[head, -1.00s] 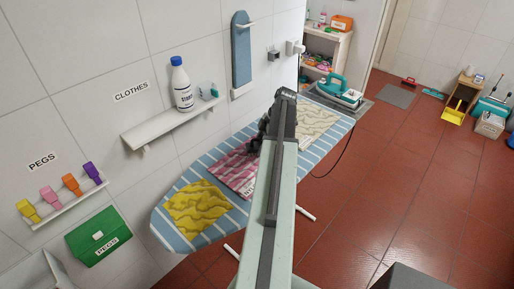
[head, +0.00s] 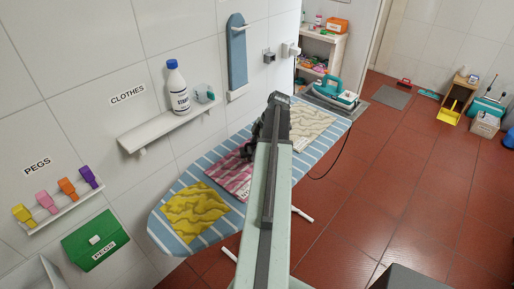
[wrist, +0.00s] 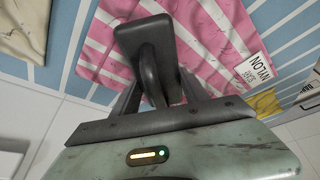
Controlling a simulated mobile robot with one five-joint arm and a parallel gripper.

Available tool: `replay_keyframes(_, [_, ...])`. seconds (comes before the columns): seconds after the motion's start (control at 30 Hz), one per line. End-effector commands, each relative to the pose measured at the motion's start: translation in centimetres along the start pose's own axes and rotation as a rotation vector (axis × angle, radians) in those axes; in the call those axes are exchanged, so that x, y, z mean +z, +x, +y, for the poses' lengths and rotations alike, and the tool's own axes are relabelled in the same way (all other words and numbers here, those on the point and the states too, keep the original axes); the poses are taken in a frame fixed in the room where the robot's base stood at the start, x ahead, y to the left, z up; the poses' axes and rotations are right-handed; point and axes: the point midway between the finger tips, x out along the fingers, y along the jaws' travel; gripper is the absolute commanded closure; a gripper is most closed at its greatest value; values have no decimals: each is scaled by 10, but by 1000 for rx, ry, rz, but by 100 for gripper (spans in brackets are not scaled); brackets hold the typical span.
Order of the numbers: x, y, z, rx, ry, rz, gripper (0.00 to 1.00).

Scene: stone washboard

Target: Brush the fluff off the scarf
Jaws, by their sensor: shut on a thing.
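A pink-and-white striped cloth (head: 231,177) with a white label lies on the blue striped ironing board (head: 168,240); it fills much of the wrist view (wrist: 215,45). I take it to be the scarf, though I cannot be sure. My gripper (wrist: 160,92) is shut on a dark grey brush-like tool (wrist: 143,38) with a flat rectangular head, held over the pink cloth. I cannot tell whether the tool touches it. In the head view my arm hides the gripper's jaws and part of the cloth. No fluff can be clearly made out.
A yellow cloth (head: 195,211) lies at the board's near end and a beige one (head: 309,122) farther along. A teal iron (head: 334,90) stands at the far end, its cord hanging down. A wall shelf (head: 160,129) holds a bottle.

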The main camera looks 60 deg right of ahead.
Motion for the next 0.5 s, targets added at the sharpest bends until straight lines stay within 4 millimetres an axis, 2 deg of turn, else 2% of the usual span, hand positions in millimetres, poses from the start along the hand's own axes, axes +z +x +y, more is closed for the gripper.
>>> replay_keyframes(0.17, [-5, 3, -5, -6, -2, 1, 100])
replay_keyframes(0.5, [-28, 9, -24, -5, -2, 1, 100])
